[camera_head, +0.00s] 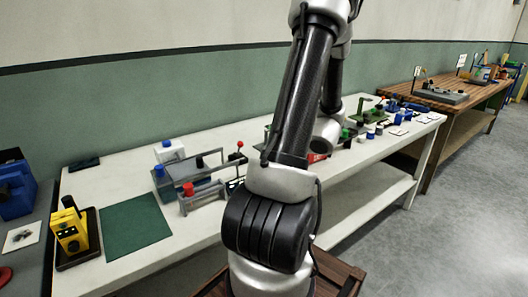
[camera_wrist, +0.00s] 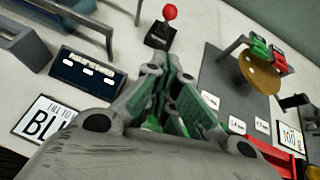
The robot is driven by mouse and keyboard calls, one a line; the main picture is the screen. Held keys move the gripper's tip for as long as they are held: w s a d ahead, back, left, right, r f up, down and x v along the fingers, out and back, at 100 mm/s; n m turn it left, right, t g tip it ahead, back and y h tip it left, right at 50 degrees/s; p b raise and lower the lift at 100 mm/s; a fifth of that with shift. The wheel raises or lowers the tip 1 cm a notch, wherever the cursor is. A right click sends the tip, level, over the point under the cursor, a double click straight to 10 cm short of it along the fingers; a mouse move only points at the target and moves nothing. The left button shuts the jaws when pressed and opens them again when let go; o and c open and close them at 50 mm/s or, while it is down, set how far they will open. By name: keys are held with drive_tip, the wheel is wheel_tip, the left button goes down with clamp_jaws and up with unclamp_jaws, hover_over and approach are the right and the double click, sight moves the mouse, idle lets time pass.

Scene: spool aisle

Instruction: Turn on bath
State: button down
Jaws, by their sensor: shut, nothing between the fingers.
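My gripper (camera_wrist: 167,88) is shut and empty in the wrist view; my arm hides it in the head view. A lever with a red ball knob (camera_wrist: 169,12) on a black base stands beyond the fingertips, apart from them. It also shows in the head view (camera_head: 239,145), beside my arm. A dark panel with white labels (camera_wrist: 86,72) lies left of the fingers. A grey open-framed trough (camera_head: 202,192), possibly the bath, stands on the white bench left of my arm. A grey edge at the far left of the wrist view may be part of it. No on/off state is readable.
A grey plate with a gold disc (camera_wrist: 259,74) and red and green parts stands right of my fingers. A printed card (camera_wrist: 43,121) lies lower left. The white bench (camera_head: 110,180) holds a green mat (camera_head: 137,222), a yellow device (camera_head: 69,230) and several small items farther right.

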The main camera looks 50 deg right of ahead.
drive_tip(key=x, duration=0.7)
drive_tip(key=shift+w+f, duration=0.15)
drive_tip(key=shift+f, duration=0.05)
drive_tip(key=w, duration=0.3)
drive_tip(key=shift+w+d+r, duration=0.1)
drive_tip(key=shift+w+r, duration=0.25)
drive_tip(key=shift+w, duration=0.35)
drive_tip(key=shift+w+d+r+g, duration=0.1)
drive_tip(key=shift+w+r+g, duration=0.25)
drive_tip(key=shift+r+g, duration=0.35)
drive_tip(key=shift+g, duration=0.8)
drive_tip(key=shift+w+d+r, duration=0.2)
drive_tip(key=shift+w+r, duration=0.25)
drive_tip(key=shift+w, duration=0.3)
drive_tip(key=shift+w+d+r, duration=0.2)
drive_tip(key=shift+w+r, duration=0.2)
drive_tip(key=shift+w, duration=0.35)
drive_tip(key=shift+w+d+r, duration=0.2)
drive_tip(key=shift+w+r, duration=0.25)
drive_tip(key=shift+w, duration=0.3)
